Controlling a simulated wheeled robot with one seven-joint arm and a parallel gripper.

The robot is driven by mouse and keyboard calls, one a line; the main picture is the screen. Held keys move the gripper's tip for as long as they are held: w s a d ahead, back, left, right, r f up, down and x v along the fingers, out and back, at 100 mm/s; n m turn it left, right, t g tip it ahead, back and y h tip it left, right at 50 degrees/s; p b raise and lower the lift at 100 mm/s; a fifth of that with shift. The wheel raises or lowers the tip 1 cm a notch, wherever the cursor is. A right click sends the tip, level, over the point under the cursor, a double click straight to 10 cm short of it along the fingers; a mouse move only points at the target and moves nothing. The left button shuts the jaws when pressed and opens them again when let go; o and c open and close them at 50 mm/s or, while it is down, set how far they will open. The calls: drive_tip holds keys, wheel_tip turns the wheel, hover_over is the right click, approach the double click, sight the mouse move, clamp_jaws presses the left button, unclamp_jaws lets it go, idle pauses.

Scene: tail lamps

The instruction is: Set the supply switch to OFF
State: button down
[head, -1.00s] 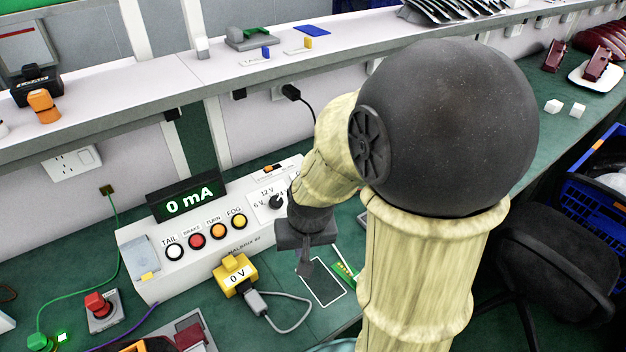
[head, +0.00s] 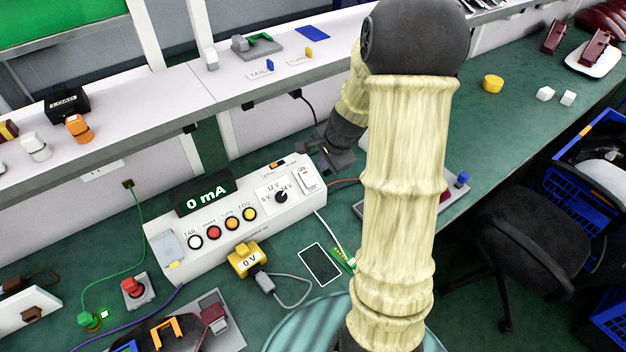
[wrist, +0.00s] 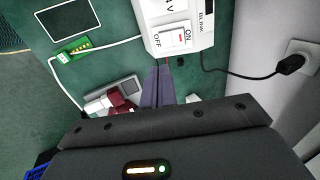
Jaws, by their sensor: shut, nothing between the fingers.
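The supply switch (head: 306,180) is a white rocker on the right end of the white supply box (head: 206,258). In the wrist view the rocker (wrist: 172,37) shows ON and OFF labels at its two ends and a small red mark near the ON end. I cannot tell for sure which end is pressed. My gripper (head: 325,171) is just beyond the box's right end, close to the switch. In the wrist view the shut, empty fingertips (wrist: 160,70) point at the box edge just below the rocker. Contact with it cannot be made out.
The box also carries a 0 mA display (head: 206,195), a voltage knob (head: 281,197) and several round lamp buttons. A yellow 0 V block (head: 247,258) stands in front. A shelf (head: 150,108) runs behind. A black plug (wrist: 290,64) and its cable are near the gripper.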

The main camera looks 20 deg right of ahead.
sight(311, 186)
drive_tip(key=p+x, duration=0.1)
drive_tip(key=x, duration=1.3)
drive_tip(key=shift+f, duration=0.1)
